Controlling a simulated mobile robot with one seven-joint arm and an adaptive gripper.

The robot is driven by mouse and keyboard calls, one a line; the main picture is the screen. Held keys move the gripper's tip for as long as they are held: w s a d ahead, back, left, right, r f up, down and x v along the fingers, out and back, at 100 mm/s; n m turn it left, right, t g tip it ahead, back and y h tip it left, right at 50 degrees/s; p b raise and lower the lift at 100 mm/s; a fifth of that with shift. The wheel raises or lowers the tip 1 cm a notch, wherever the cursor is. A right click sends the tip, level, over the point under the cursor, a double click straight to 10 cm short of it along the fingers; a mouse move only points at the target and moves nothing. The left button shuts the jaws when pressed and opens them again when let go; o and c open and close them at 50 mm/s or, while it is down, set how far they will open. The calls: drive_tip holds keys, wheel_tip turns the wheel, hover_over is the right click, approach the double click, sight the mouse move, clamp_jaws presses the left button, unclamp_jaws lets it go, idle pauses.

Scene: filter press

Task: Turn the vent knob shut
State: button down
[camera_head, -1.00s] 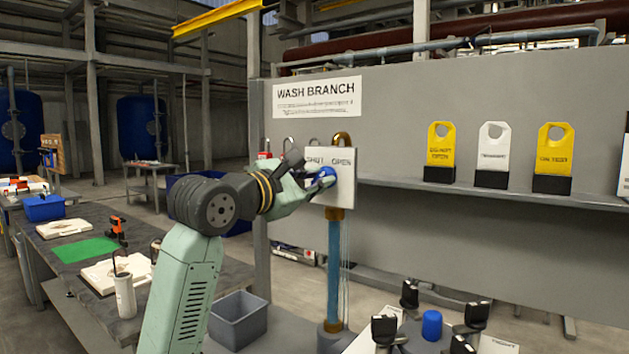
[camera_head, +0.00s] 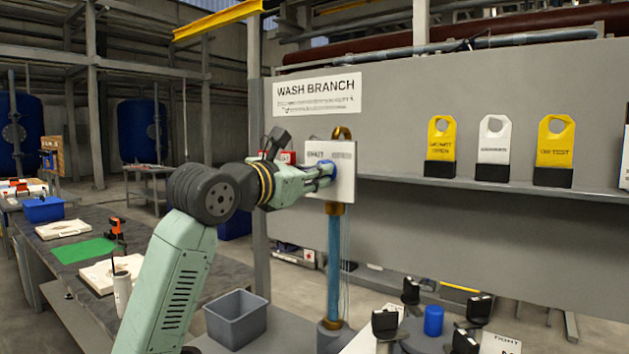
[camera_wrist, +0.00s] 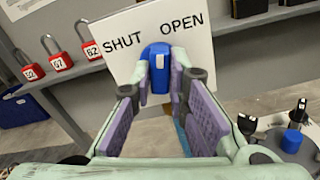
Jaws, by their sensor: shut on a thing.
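The blue vent knob (camera_wrist: 156,66) sits on a white plate (camera_wrist: 118,30) marked SHUT on the left and OPEN on the right. A pale line on the knob points roughly upward, between the two words. My gripper (camera_wrist: 157,78) is shut on the knob, with a finger on each side of it. In the head view my gripper (camera_head: 322,172) reaches the plate (camera_head: 344,175) from the left and hides most of the knob (camera_head: 330,169). The plate stands on a blue vertical pipe (camera_head: 334,262).
A shelf at right holds yellow and white tags (camera_head: 493,140). A grey bin (camera_head: 236,318) stands below my arm. Black clamps and a blue cap (camera_head: 433,320) are at the lower right. A workbench (camera_head: 75,270) is at left.

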drive_tip(key=shift+n+b, duration=3.05)
drive_tip(key=shift+n, duration=3.15)
drive_tip(key=shift+r, duration=0.1)
drive_tip(key=c, duration=1.6)
unclamp_jaws()
drive_tip(key=shift+o, duration=0.2)
drive_tip(key=v, duration=1.2)
